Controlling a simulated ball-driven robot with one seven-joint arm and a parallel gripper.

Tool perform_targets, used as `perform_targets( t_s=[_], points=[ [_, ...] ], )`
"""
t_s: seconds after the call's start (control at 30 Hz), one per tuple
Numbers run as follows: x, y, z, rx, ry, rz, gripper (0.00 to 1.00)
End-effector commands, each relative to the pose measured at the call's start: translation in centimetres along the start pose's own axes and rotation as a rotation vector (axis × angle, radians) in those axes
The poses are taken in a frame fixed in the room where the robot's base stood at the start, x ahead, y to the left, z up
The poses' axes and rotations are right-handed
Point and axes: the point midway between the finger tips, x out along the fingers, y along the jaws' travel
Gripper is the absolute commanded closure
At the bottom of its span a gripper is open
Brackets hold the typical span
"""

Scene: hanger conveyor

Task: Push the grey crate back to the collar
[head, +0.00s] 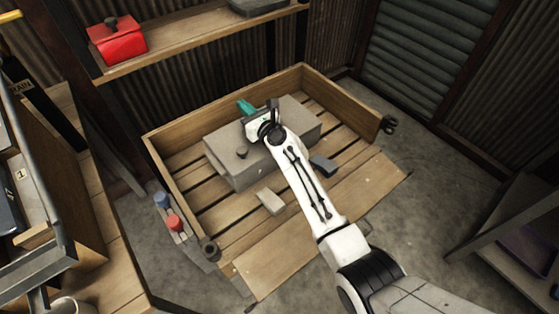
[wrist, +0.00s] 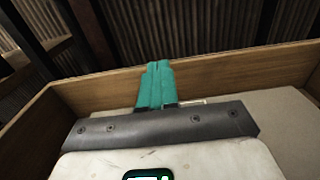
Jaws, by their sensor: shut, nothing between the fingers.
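The grey crate (head: 222,153) sits on the slatted pallet inside the wooden collar (head: 160,165), towards the back. In the wrist view the closed fingers (wrist: 157,72) point at the collar's back board (wrist: 100,85), and pale grey crate top (wrist: 300,125) shows at the right. My arm hides part of the crate's top and front. I cannot tell whether the gripper touches the crate.
A pale block (head: 270,201) and a dark blue-grey block (head: 323,166) lie on the pallet in front of the crate. The collar's front is open, with a board (head: 290,262) there. Blue and red items (head: 174,222) stand at left. A red box (head: 118,40) sits on the shelf.

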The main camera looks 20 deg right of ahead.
Motion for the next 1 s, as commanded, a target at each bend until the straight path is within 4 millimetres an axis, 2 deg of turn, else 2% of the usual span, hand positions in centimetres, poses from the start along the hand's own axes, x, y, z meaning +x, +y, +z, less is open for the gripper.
perform_targets(
  t_s=[0.03, 0.47, 0.9, 1.0],
  points=[
    [-1.1, -0.1, 0.2, 0.0, 0.002, -0.002, 1.0],
    [-8.9, 0.0, 0.1, 0.0, 0.001, -0.002, 1.0],
    [-17.6, -0.1, -0.1, 0.001, 0.002, -0.003, 1.0],
    [-17.5, -0.1, -2.6, 0.001, 0.002, -0.001, 1.0]
  ],
)
